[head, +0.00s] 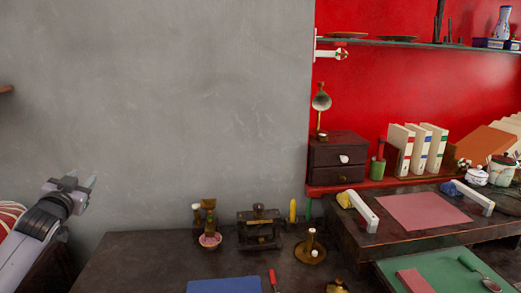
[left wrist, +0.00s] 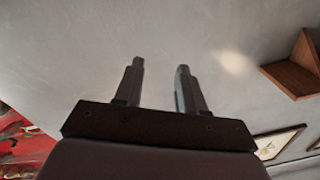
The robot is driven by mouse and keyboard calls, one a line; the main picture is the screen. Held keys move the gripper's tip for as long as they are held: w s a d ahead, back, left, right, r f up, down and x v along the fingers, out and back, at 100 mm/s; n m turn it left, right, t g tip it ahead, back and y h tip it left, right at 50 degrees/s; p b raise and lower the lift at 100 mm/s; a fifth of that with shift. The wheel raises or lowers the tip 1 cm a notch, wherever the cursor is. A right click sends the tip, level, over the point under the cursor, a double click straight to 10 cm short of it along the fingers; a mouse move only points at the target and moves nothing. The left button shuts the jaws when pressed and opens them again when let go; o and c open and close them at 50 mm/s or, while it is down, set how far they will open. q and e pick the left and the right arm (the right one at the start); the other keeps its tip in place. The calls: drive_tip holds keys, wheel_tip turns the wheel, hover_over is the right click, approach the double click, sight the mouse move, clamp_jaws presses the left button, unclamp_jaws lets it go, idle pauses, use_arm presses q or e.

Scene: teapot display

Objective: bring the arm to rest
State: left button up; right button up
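My left gripper (head: 84,183) is raised at the far left of the head view, in front of the grey wall and left of the dark table. In the left wrist view its two fingers (left wrist: 160,88) stand apart with nothing between them, so it is open and empty. Only the grey wall shows behind the fingers. My right gripper is in neither view. A small white teapot (head: 477,175) stands at the far right of the head view, well away from my left gripper.
The dark table (head: 140,262) spans the lower middle, with a brass candle holder (head: 310,247), a pink-topped bowl (head: 210,240) and a blue mat (head: 224,286). A drawer box (head: 338,158) stands farther right. A wooden wall shelf (left wrist: 296,68) shows in the left wrist view. Space above the table's left end is free.

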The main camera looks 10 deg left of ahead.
use_arm(q)
drive_tip(key=s+d+f+m+g+h, duration=0.1)
drive_tip(key=s+d+f, duration=0.3)
drive_tip(key=d+f, duration=0.2)
drive_tip(key=s+d+f+m+g+h, duration=0.1)
drive_tip(key=s+d+f+h, duration=0.1)
drive_tip(key=s+d+f, duration=0.2)
drive_tip(key=s+d+f+m+g+h, duration=0.1)
drive_tip(key=s+d+f, duration=0.3)
drive_tip(key=d+f, duration=0.5)
drive_tip(key=shift+s+d+f+m+h, duration=0.15)
drive_tip(key=shift+f+h, duration=0.2)
drive_tip(key=shift+f, duration=1.4)
drive_tip(key=shift+s+d+f+m+h, duration=0.15)
drive_tip(key=shift+f+h, duration=0.2)
drive_tip(key=shift+f, duration=1.35)
drive_tip(key=s+d+f+n+g, duration=0.1)
drive_tip(key=s+d+f, duration=0.1)
drive_tip(key=s+d, duration=0.2)
drive_tip(key=s+d+f+g+h+p, duration=0.1)
drive_tip(key=s+d+f, duration=0.2)
drive_tip(key=s, duration=0.7)
drive_tip(key=s+d+f+n+g+h, duration=0.1)
drive_tip(key=s+d+f+g, duration=0.1)
drive_tip(key=s+d, duration=0.4)
drive_tip(key=shift+s+f+n, duration=0.3)
drive_tip(key=shift+s+f, duration=0.2)
drive_tip(key=shift+s, duration=0.4)
